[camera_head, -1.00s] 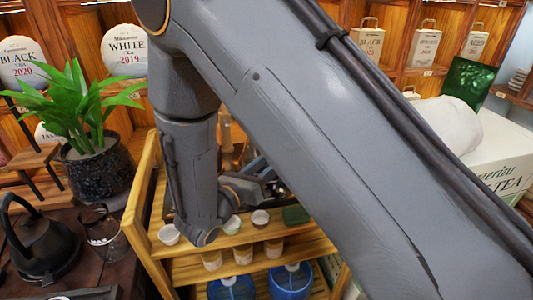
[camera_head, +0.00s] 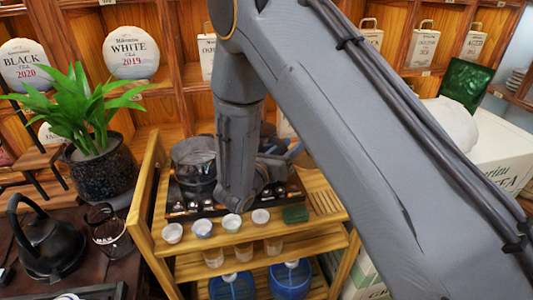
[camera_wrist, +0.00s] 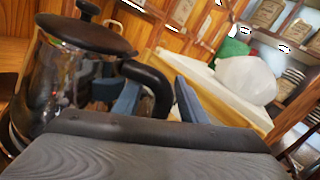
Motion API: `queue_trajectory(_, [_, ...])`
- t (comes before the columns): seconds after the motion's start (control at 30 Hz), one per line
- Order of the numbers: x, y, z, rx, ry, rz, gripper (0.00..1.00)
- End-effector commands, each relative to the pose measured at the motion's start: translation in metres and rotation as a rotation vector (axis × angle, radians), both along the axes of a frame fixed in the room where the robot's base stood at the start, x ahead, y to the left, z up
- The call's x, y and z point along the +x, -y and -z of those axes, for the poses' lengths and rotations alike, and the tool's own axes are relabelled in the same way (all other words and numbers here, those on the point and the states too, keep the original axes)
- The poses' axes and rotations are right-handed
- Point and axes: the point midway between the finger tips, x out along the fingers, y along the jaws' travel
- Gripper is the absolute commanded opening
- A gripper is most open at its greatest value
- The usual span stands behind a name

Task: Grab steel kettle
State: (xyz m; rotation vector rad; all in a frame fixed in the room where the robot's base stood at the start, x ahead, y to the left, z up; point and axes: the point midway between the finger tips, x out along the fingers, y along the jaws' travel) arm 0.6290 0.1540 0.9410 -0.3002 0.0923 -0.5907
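The steel kettle (camera_head: 194,172) stands on the dark tray on top of the wooden cart, partly hidden by my arm. In the wrist view the kettle (camera_wrist: 75,80) is shiny, with a dark round lid, a knob and a black curved handle (camera_wrist: 150,78) on its right side. My gripper (camera_wrist: 158,101) is open. Its two blue-grey fingers show on either side of the handle, which lies between them in the picture; I cannot tell if they touch it. The lower fingers are hidden behind the wrist housing.
Small cups (camera_head: 232,222) line the cart's front edge beside a green block (camera_head: 295,214). A black kettle (camera_head: 45,240), a glass jug (camera_head: 107,232) and a potted plant (camera_head: 100,165) stand left. A white box (camera_head: 495,160) is right.

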Motion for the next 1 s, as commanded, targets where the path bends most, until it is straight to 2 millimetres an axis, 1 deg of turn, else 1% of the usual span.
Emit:
queue_trajectory(0.1, [-0.0002,-0.0003,0.0002,0.000,0.000,0.000,0.38])
queue_trajectory(0.13, [-0.0002,-0.0003,0.0002,0.000,0.000,0.000,0.35])
queue_trajectory(0.33, [-0.0002,-0.0004,-0.0002,0.001,0.001,0.000,0.01])
queue_trajectory(1.0, [0.0001,-0.0009,-0.0017,0.002,0.005,0.000,0.00])
